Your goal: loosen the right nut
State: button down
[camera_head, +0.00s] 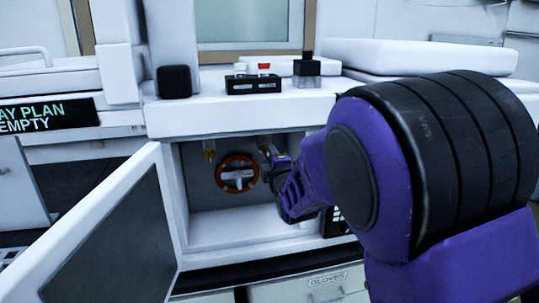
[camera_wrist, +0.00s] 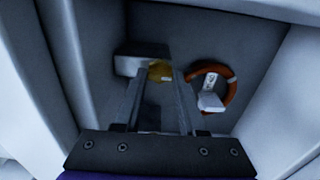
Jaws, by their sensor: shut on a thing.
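My gripper (camera_head: 271,155) reaches into the open cabinet from the right in the head view. Its fingertips are at the upper right of the orange ring. In the wrist view, the two fingers of my gripper (camera_wrist: 162,78) are shut on a brass-coloured nut (camera_wrist: 159,71), the right nut. The fingers partly cover it. The left nut (camera_head: 209,152) is brass too and sits at the upper left of the cabinet's inside, clear of my gripper. In the head view the right nut is largely hidden by my arm.
An orange ring with a white middle piece (camera_head: 237,172) is on the back wall between the nuts. The cabinet door (camera_head: 105,235) stands open at the left. The cabinet floor (camera_head: 235,228) is clear. A black box with buttons (camera_head: 253,85) stands on top.

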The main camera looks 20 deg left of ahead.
dwell(0.4)
jog(key=shift+c, duration=2.4)
grip_release()
jog(key=v, duration=1.7)
jog(key=shift+s, duration=0.3)
jog(key=shift+r, duration=0.1)
